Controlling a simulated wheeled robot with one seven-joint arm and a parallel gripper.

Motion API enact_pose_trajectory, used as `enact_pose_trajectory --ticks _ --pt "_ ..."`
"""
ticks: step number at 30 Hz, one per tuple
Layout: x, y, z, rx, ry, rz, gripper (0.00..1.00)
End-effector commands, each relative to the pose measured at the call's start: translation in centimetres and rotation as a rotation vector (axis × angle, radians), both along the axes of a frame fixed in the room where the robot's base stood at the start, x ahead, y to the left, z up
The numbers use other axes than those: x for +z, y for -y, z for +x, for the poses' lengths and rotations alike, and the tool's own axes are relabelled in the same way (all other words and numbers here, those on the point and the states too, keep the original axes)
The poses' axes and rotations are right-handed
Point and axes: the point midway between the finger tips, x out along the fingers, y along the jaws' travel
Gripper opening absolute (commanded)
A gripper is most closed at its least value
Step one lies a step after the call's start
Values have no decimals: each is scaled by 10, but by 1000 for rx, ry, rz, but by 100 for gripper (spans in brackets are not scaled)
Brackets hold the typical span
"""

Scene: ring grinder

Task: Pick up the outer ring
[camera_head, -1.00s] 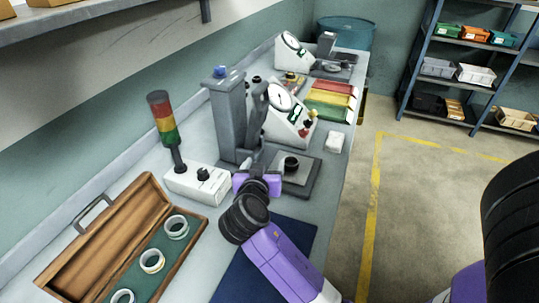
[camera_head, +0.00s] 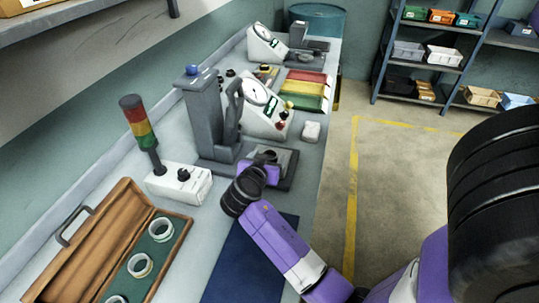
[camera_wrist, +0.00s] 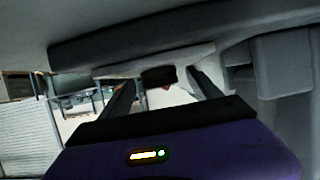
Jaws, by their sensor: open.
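Three pale rings lie on the green lining of an open wooden case: a far ring (camera_head: 161,229), a middle ring (camera_head: 140,265) and a near ring (camera_head: 117,298) cut by the picture's bottom edge. I cannot tell which one is the outer ring. My gripper (camera_head: 264,160) is away from the case, beside the grey upright press and over its dark base plate (camera_head: 285,183). In the wrist view, my gripper's two fingers (camera_wrist: 165,92) stand apart, with a small dark block seen beyond the gap. No ring shows between them. The middle of the base plate is hidden by my gripper.
The wooden case (camera_head: 95,245) stands at the front left. The grey press (camera_head: 205,120) rises close to my gripper. A signal light (camera_head: 138,123) on a white box and a dial gauge (camera_head: 263,105) stand nearby. A blue mat (camera_head: 240,270) lies empty in front.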

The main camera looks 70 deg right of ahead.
Motion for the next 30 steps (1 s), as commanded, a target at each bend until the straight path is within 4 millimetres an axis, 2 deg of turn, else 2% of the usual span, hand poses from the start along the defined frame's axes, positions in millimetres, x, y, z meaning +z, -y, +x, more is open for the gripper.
enact_pose_trajectory --ticks 6,7,15,18,26,30 --pt "-1 1 0 1 0 -1 72" --pt "0 1 0 1 0 -1 68" --pt "0 1 0 1 0 -1 16" --pt "0 1 0 1 0 -1 0" --pt "2 1 1 1 1 -2 0" --pt "10 1 1 0 2 -3 0"
